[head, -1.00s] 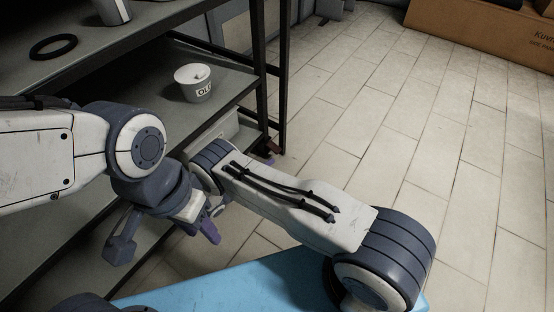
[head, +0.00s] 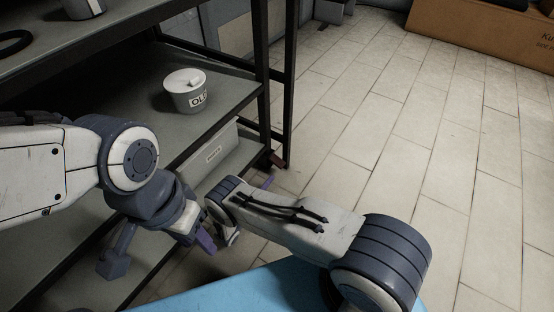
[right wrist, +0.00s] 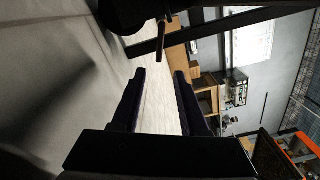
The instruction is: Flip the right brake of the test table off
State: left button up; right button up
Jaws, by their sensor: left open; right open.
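The test table appears to be the black-framed shelf unit (head: 264,95) at the left of the head view. A small reddish-brown lever (head: 277,160), likely its right brake, sits low by the table's leg. It also seems to show in the right wrist view as a brown lever (right wrist: 176,38) beside a dark wheel (right wrist: 122,14). My right gripper (right wrist: 160,80) is open and empty, with the lever beyond its fingertips, apart from them. In the head view my arm hides most of it. My left gripper (head: 158,252) is open and empty before the lower shelves.
A white pot (head: 186,90) stands on the middle shelf. A pale labelled box (head: 212,150) sits on the shelf below. A cardboard box (head: 480,32) is at the back right. The tiled floor (head: 400,130) right of the table is clear.

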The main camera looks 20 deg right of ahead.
aim_at(279, 166)
jog(key=b+x, duration=0.3)
jog(key=x, duration=0.6)
jog(key=shift+w+a+f, duration=0.1)
jog(key=shift+w+a, duration=0.1)
jog(key=shift+b+x, duration=0.4)
jog(key=shift+x, duration=0.4)
grip_shut()
